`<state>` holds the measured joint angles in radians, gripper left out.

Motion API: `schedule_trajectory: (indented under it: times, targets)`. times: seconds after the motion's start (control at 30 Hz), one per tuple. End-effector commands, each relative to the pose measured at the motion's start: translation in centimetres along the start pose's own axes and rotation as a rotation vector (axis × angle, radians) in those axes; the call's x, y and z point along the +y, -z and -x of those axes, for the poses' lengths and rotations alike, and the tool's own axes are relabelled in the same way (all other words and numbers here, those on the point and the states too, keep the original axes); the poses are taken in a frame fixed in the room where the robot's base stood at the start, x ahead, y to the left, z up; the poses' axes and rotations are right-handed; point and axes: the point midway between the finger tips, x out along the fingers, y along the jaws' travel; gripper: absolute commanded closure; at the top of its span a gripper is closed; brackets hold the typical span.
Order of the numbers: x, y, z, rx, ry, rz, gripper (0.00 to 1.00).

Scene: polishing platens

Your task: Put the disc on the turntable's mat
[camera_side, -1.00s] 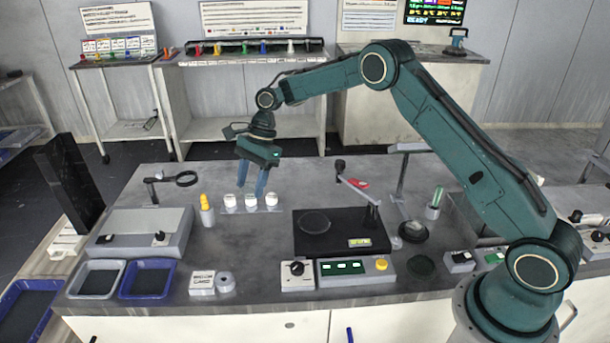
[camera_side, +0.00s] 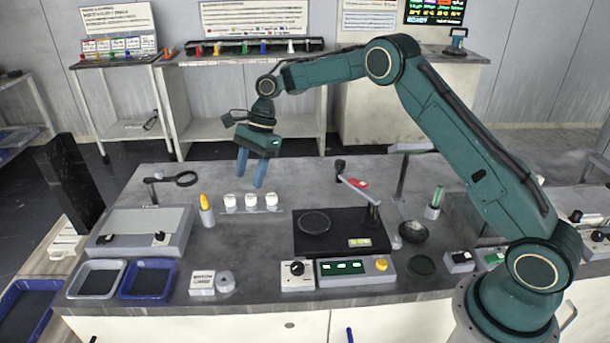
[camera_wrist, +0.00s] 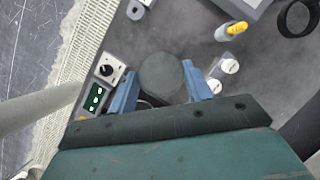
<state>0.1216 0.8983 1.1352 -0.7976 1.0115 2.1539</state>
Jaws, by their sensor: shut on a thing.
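My gripper (camera_side: 251,176) hangs fingers-down above the back left of the bench, over the row of white-capped jars. In the wrist view its blue fingers (camera_wrist: 165,92) sit on either side of a dark grey-green round disc (camera_wrist: 161,74), and they are shut on it. The disc cannot be made out in the side view. The turntable (camera_side: 304,243) is a black box in the middle of the bench, with a dark round mat (camera_side: 315,222) on top. The mat looks bare. My gripper is to its left and higher, well apart from it.
A tonearm-like post (camera_side: 372,212) stands at the turntable's right. White-capped jars (camera_side: 251,201) and a yellow-tipped bottle (camera_side: 206,209) are left of it. Control boxes (camera_side: 355,272) line its front. A dark bowl (camera_side: 413,232) and a dark green round pad (camera_side: 422,265) lie right.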

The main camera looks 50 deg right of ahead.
Motion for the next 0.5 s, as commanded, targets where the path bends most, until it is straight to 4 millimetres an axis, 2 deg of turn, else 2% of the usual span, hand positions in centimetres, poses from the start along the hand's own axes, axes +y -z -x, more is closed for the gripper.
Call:
schedule_trajectory:
  times: [0.27, 0.5]
  targets:
    - [1.8, 2.7, 2.7, 0.003, 0.003, -0.004, 0.75]
    - [5.6, 6.5, 6.5, 0.005, 0.004, -0.006, 0.75]
